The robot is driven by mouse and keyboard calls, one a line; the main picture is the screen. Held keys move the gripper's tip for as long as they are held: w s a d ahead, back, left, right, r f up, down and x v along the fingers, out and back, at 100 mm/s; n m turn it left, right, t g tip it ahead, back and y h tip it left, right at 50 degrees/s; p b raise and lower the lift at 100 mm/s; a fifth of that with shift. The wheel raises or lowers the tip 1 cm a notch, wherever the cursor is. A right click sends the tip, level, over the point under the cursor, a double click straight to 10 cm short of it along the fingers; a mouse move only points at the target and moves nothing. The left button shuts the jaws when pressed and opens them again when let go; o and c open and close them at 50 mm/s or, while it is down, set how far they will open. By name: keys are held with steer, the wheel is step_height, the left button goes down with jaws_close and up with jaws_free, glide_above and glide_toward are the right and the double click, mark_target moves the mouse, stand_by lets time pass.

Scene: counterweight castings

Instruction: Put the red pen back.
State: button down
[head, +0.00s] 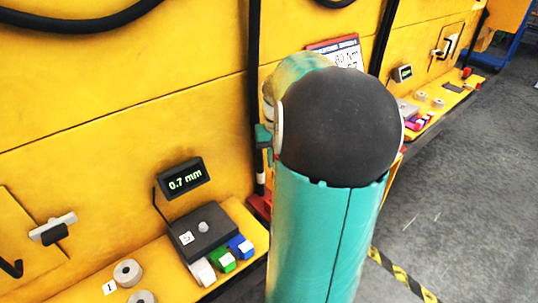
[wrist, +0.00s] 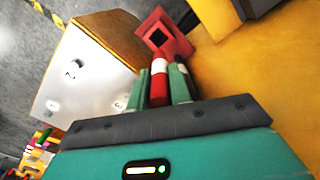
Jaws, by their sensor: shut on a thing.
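In the wrist view my gripper (wrist: 160,80) has its two teal fingers shut on the red pen (wrist: 158,92), which has a white band near its far end. Just beyond the pen is a red square holder (wrist: 178,47) with a dark opening. The pen's far end overlaps the holder's near edge in the picture; I cannot tell whether they touch. The pen does not appear inside the opening. In the head view my arm hides most of the gripper, and a red piece (head: 262,204) shows low beside the arm.
A pale box marked 2 (wrist: 90,70) stands left of the holder in the wrist view. In the head view a yellow ledge (head: 240,215) carries a dark gauge block (head: 203,230), coloured blocks and grey rings, below a 0.7 mm display (head: 182,178). Grey floor (head: 465,190) is open at right.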

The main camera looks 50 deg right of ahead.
steer(key=shift+s+a+r, duration=0.1)
steer(key=shift+s+a, duration=0.05)
steer(key=shift+s, duration=0.1)
steer(key=shift+w+f, duration=0.2)
steer(key=shift+f, duration=0.5)
steer(key=shift+s+f, duration=0.15)
steer(key=shift+f, duration=0.7)
steer(key=shift+s+f, duration=0.1)
steer(key=shift+f, duration=0.85)
steer(key=shift+w, duration=0.1)
steer(key=shift+f, duration=0.85)
steer(key=shift+f, duration=0.35)
